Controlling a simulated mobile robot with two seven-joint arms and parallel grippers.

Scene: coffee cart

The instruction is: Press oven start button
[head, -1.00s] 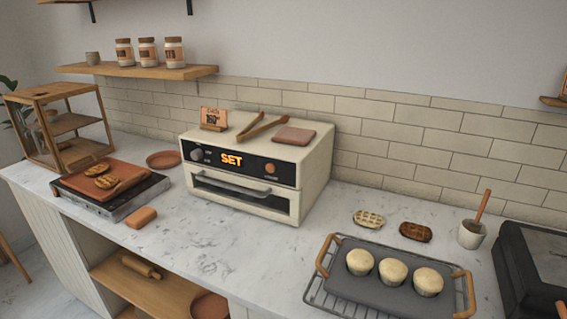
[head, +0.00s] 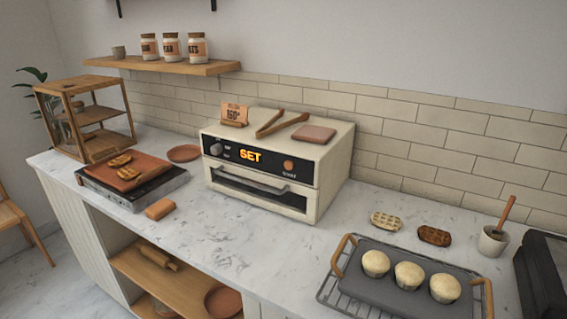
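The cream oven (head: 328,182) stands on the marble counter against the tiled wall. Its black front panel (head: 267,157) shows "SET" in orange letters. A round orange-brown button (head: 288,165) sits on the right of the panel, with a small label below it that I read as START, though it is blurred. A grey knob (head: 215,149) is on the panel's left. The oven door with its silver handle (head: 249,182) is closed. Neither of my grippers is in view.
On the oven lie wooden tongs (head: 283,123), a brown pad (head: 314,133) and a small sign (head: 234,115). A muffin tray (head: 410,277) on a rack is at the front right. A griddle (head: 163,190) stands left. The counter before the oven is clear.

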